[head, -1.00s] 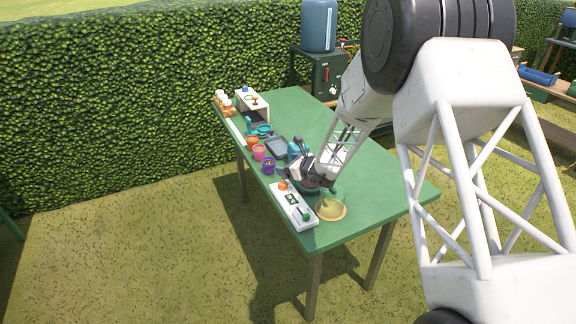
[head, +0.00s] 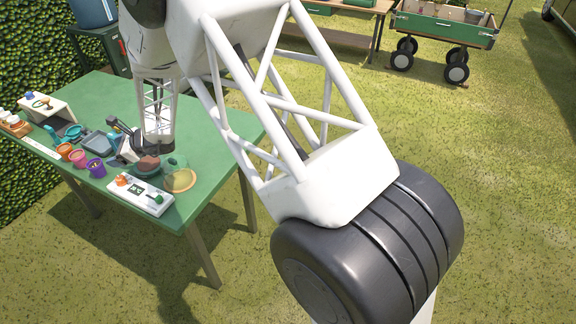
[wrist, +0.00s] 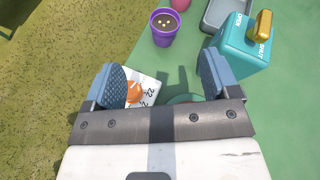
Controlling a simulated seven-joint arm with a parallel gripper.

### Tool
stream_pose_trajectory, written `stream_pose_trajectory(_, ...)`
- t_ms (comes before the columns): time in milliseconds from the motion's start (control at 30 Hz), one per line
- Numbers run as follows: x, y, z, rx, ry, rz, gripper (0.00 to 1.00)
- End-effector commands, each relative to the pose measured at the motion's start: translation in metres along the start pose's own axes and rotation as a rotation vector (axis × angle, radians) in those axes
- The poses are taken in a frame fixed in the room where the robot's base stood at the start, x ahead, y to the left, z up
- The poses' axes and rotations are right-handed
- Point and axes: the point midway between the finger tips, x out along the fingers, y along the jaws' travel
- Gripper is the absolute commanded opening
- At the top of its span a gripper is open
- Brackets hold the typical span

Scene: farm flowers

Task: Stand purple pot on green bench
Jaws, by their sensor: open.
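The purple pot (head: 96,168) stands upright near the front edge of the green bench (head: 215,150), beside the pink pot (head: 78,158). In the wrist view the purple pot (wrist: 163,27) is at the top centre, with small yellow bits inside. My gripper (wrist: 165,80) is open and empty, with its two blue-grey pads apart and the pot beyond them, not between them. In the head view my arm reaches down over the bench to the right of the pot; the fingers are mostly hidden there.
A teal box (wrist: 245,48) with a yellow handle stands right of the pot. A white panel (head: 143,194) with orange and green knobs lies at the bench's front. A grey tray (head: 97,143), an orange pot (head: 64,150) and a yellowish disc (head: 180,180) are close by.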

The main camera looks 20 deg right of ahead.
Motion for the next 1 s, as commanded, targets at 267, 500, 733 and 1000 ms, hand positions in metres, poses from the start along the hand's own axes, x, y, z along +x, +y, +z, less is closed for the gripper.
stream_pose_trajectory(267, -0.081, 0.007, 0.043, -0.225, 0.017, 0.086, 0.81)
stream_pose_trajectory(500, -0.158, 0.024, 0.070, -0.437, 0.051, 0.171, 0.81)
stream_pose_trajectory(733, -0.230, 0.045, 0.086, -0.637, 0.098, 0.255, 0.81)
stream_pose_trajectory(1000, -0.315, 0.077, 0.096, -0.866, 0.170, 0.357, 0.81)
